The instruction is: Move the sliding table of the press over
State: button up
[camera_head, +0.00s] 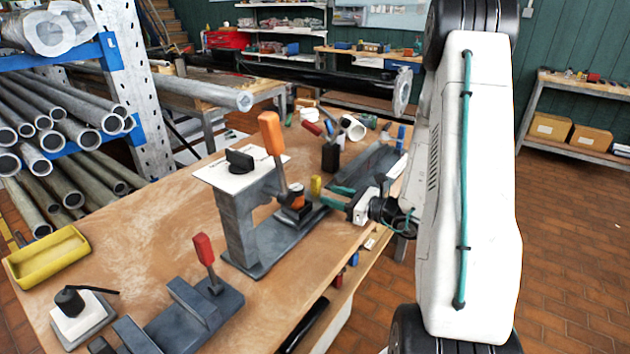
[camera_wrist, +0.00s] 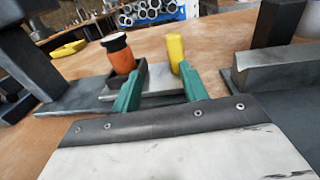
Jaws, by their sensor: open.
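The press (camera_head: 236,225) is a grey frame on a flat base, with an orange-handled lever (camera_head: 270,133). Its sliding table (camera_head: 310,217) lies low on the right side of the base and shows in the wrist view (camera_wrist: 155,80) as a grey plate. An orange cylinder with a black top (camera_head: 297,196) sits in a dark holder on it; it also shows in the wrist view (camera_wrist: 121,60). A yellow handle (camera_head: 316,187) stands upright beside the cylinder. My gripper (camera_head: 326,195) is open, with green fingers. In the wrist view the handle (camera_wrist: 176,48) stands just beyond the fingertips, nearer the right finger.
A red-handled clamp (camera_head: 205,250), a yellow tray (camera_head: 45,257) and a block with a black knob (camera_head: 78,312) stand on the wooden bench (camera_head: 140,220). A long grey vise-like block (camera_head: 362,168) lies behind my gripper. A pipe rack (camera_head: 60,130) is at left.

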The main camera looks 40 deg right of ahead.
aim_at(320, 183)
jog(key=shift+w+d+r+m+t+h, duration=0.25)
jog(key=shift+w+d, duration=0.05)
jog(key=shift+d, duration=0.15)
jog(key=shift+w+d+r+m+t+h, duration=0.2)
jog(key=shift+w+d+m+t+h, duration=0.05)
jog(key=shift+d, duration=0.15)
jog(key=x, duration=0.7)
jog(key=shift+w+a, duration=0.1)
jog(key=shift+w, duration=0.1)
